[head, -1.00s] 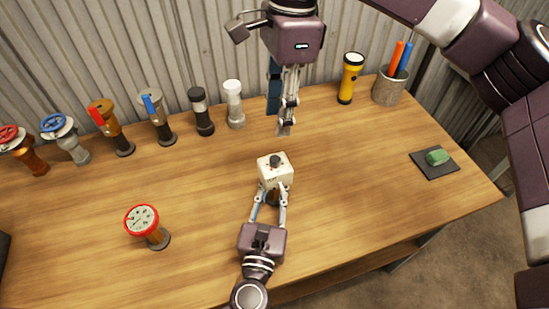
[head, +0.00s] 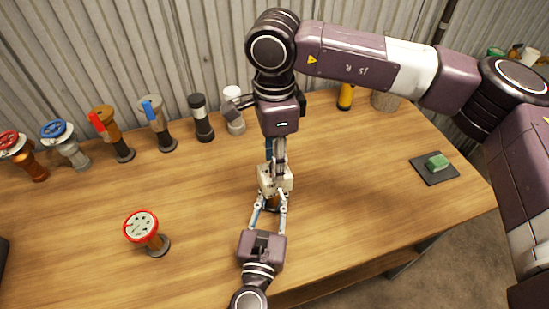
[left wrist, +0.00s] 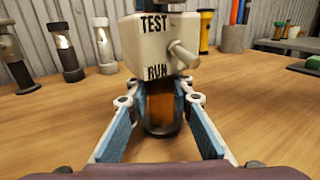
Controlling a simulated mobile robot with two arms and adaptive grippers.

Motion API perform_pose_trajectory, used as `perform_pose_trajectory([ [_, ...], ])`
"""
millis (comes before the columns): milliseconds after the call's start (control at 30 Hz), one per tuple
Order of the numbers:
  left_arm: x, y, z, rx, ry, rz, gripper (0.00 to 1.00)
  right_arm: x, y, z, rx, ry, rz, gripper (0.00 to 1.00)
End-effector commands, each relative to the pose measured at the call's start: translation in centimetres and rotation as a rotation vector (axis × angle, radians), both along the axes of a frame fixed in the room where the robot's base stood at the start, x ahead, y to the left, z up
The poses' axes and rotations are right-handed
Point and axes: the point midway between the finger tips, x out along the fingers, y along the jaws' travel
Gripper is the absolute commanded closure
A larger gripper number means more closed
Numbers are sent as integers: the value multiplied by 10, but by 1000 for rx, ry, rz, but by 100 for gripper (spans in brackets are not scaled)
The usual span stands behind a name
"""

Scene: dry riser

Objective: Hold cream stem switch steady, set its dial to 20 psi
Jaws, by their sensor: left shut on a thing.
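My left gripper (head: 271,200) comes from the front edge and is shut on the switch's stem, just below the box. My right gripper (head: 276,160) points down at the box's top from behind, its fingertips at the dial. The dial is hidden behind it, so I cannot read its setting or tell whether the fingers touch it.
Several valves and fittings line the back, including a blue-wheeled valve (head: 58,128) and a black-and-white fitting (head: 200,118). A green block on a dark pad (head: 424,174) lies at right. The front-right table is clear.

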Motion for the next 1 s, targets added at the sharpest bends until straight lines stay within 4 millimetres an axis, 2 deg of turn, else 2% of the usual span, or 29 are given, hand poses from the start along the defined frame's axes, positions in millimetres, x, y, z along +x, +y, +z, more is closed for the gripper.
perform_pose_trajectory([
  [267,0,0,0,0,0,0,100,0,0,-1,0,0,0,66],
  [567,0,0,0,0,0,0,100,0,0,-1,0,0,0,99],
  [1000,0,0,0,0,0,0,100,0,0,-1,0,-1,-63,100],
])
